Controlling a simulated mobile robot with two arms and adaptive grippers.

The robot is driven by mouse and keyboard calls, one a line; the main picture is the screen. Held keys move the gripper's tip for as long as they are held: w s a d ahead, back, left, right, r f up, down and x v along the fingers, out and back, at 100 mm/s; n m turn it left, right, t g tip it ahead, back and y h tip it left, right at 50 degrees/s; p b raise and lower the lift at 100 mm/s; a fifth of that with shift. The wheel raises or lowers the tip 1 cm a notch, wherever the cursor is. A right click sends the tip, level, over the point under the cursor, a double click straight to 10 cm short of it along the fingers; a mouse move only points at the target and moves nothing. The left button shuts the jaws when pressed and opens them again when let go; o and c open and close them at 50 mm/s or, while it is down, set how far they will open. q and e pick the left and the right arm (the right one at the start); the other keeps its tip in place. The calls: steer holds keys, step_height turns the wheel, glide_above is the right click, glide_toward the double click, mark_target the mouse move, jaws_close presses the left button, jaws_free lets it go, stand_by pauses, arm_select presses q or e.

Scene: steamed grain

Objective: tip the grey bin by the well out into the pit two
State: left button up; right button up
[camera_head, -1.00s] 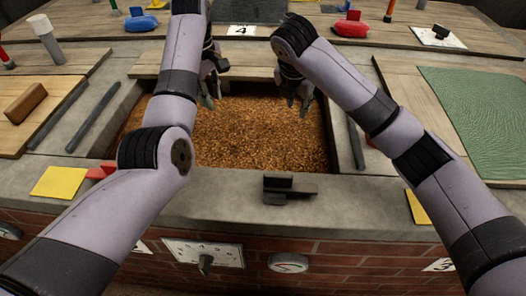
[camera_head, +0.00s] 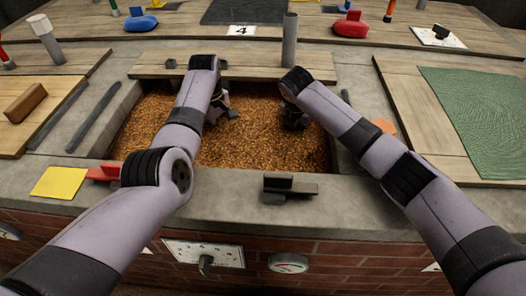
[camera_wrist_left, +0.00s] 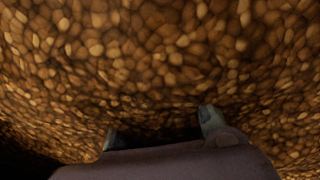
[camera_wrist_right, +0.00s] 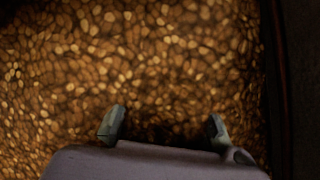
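A sunken pit (camera_head: 118,150) full of golden-brown grain (camera_head: 260,145) lies in front of me; no number for it is readable. My left gripper (camera_head: 226,112) is low over the grain, left of the middle. Its fingertips (camera_wrist_left: 160,132) are apart, with only grain visible beyond them. My right gripper (camera_head: 297,122) is low at the pit's right part. Its fingertips (camera_wrist_right: 165,130) are also apart and empty, facing grain beside a dark wall. I cannot make out a grey bin or a well in these frames.
A wooden board (camera_head: 260,72) crosses the pit's back edge, with a grey upright post (camera_head: 290,40) by it. A dark bracket (camera_head: 290,187) sits on the front ledge. Dark bars (camera_head: 95,115) lie left. A green mat (camera_head: 480,115) lies right. A card marked 4 (camera_head: 242,30) stands behind.

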arm_select(q)
jaws_close()
arm_select(e)
jaws_close()
stand_by(0.8)
arm_select(q)
steer(key=shift+w+r, duration=0.15)
steer(key=shift+r, duration=0.15)
arm_select(e)
steer(key=shift+w+r, duration=0.15)
steer(key=shift+r, duration=0.15)
